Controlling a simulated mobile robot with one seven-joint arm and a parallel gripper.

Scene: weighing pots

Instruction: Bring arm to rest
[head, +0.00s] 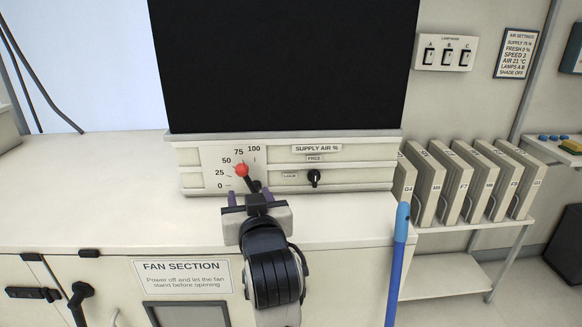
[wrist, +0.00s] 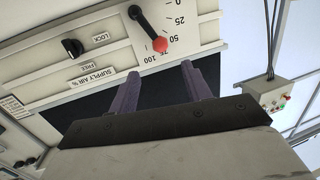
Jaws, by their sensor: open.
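My gripper (head: 248,196) is in front of the supply air panel (head: 360,155), with its two purple fingers apart and nothing between them. In the wrist view the open fingertips (wrist: 163,76) point at the panel. The lever's red knob (head: 242,170) lies just beyond the fingertips, and it also shows in the wrist view (wrist: 160,45) with a visible gap to the fingers. The lever points between 50 and 75 on the scale. My gripper partly hides the lever's base in the head view.
A black lock knob (head: 314,177) is right of the scale. A blue pole (head: 397,262) stands upright right of my arm. Upright filter panels (head: 467,182) stand on a shelf at right. The white counter (head: 90,190) at left is clear. A fan section sign (head: 181,276) is below.

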